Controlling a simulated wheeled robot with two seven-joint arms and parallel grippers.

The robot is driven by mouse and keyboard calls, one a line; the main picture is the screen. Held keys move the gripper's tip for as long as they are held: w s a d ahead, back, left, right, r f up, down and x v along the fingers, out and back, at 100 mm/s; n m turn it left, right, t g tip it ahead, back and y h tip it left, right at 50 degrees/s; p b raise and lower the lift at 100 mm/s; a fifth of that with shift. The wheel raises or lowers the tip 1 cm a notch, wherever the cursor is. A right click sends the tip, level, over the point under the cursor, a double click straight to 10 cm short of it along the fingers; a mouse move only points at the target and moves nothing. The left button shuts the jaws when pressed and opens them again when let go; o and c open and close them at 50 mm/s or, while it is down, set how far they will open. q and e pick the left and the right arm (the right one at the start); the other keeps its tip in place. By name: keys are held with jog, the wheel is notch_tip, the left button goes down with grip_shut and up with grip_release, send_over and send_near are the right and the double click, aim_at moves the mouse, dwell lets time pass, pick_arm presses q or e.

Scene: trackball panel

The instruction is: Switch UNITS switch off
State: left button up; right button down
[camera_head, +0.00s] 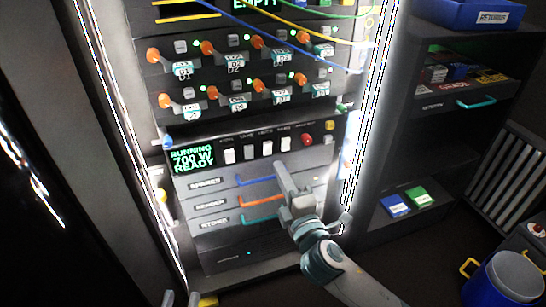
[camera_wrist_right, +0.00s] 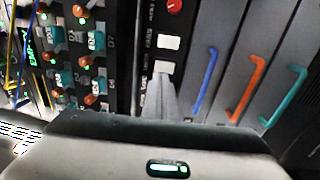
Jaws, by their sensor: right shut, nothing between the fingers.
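A dark control panel carries a row of white rocker switches (camera_head: 248,152) under small labels that I cannot read surely, so I cannot tell which is UNITS. My right gripper (camera_head: 279,166) is shut and empty, its tip just below the right-hand switches in the head view. In the right wrist view, the shut fingers (camera_wrist_right: 164,84) point at a white switch (camera_wrist_right: 165,66), very close to it; contact cannot be told. Another white switch (camera_wrist_right: 168,42) lies beyond it. My left gripper (camera_head: 181,299) shows only its two fingertips, apart, at the bottom edge.
A green display (camera_head: 192,158) reads RUNNING 700 W READY. A red knob (camera_head: 307,140) and a yellow button (camera_head: 329,126) sit right of the switches. Drawers with blue (camera_head: 256,181), orange (camera_head: 262,201) and teal handles lie below. Orange-knobbed levers (camera_head: 208,48) and cables are above.

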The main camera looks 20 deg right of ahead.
aim_at(268, 147)
jog(key=w, duration=0.4)
jog(key=shift+a+r, duration=0.1)
jog(key=shift+r, duration=0.1)
pick_arm(q)
jog(key=shift+s+d+r+t+h, duration=0.15)
jog(key=shift+s+r+t, duration=0.15)
jog(key=shift+r, duration=0.3)
jog(key=shift+s+r+t+h, duration=0.15)
jog(key=shift+r+t, duration=0.25)
jog(key=shift+r, duration=0.15)
pick_arm(e)
jog(key=shift+w+r, duration=0.15)
jog(key=shift+w, duration=0.85)
